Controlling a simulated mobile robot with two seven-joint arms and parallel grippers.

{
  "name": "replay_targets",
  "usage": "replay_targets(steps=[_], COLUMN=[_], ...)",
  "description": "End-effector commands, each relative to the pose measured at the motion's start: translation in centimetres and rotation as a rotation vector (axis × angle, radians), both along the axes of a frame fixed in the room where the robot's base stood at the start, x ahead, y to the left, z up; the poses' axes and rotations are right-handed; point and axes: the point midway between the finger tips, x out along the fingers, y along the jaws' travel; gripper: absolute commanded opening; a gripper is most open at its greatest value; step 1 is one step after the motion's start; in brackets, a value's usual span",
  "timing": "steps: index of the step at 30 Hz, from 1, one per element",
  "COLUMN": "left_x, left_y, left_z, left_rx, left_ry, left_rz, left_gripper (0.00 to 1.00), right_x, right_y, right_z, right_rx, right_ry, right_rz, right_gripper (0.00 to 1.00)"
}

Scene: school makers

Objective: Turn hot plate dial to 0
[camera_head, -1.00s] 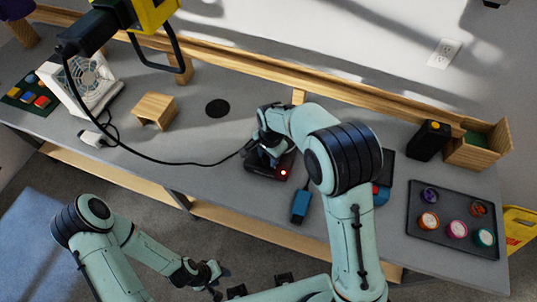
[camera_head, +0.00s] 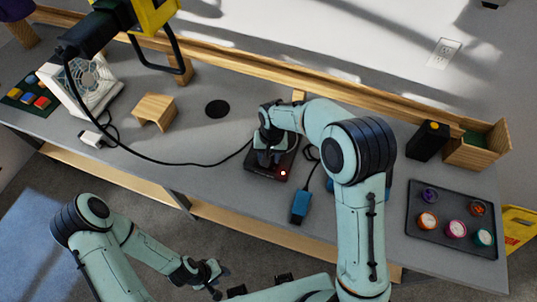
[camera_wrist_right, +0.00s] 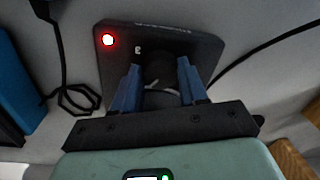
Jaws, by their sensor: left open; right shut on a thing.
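The hot plate (camera_head: 258,173) is a dark, flat box on the grey bench, with a lit red light at its front corner. In the right wrist view, the hot plate (camera_wrist_right: 190,42) shows the red light at upper left and a small "3" mark near the dial. The round dark dial (camera_wrist_right: 158,68) sits between the blue fingers of my right gripper (camera_wrist_right: 158,82), which is shut on it. In the head view my right gripper (camera_head: 268,157) hides the dial. The dial's exact setting is hard to read. My left gripper (camera_head: 211,275) is open and empty, below the bench's front edge.
A blue device (camera_head: 300,207) on a cord lies right of the hot plate. A tray (camera_head: 424,244) with several coloured jars is at far right. A wooden stand (camera_head: 154,110) and a fan (camera_head: 92,82) stand left. A black cable (camera_head: 180,163) runs to the hot plate.

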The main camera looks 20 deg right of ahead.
Motion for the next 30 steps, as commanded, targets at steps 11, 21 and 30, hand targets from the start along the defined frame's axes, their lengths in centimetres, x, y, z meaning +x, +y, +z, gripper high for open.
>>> replay_targets(steps=[11, 21, 30], left_x=[0.5, 0.9, 1.0], left_y=[0.0, 0.0, 0.0], left_z=[0.6, 1.0, 1.2], left_rx=[0.000, 0.000, -0.001], left_ry=[-0.006, -0.010, -0.011], left_rz=[0.000, 0.000, 0.000], left_gripper=[0.43, 0.43, 0.43], right_x=[0.2, 0.2, 0.2], right_y=[-0.1, 0.0, 0.0], right_z=[0.1, 0.2, 0.1], right_rx=[0.002, 0.000, 0.000], right_ry=[-0.001, -0.003, -0.003], right_rz=[0.345, 0.569, 0.652], right_gripper=[0.12, 0.12, 0.12])
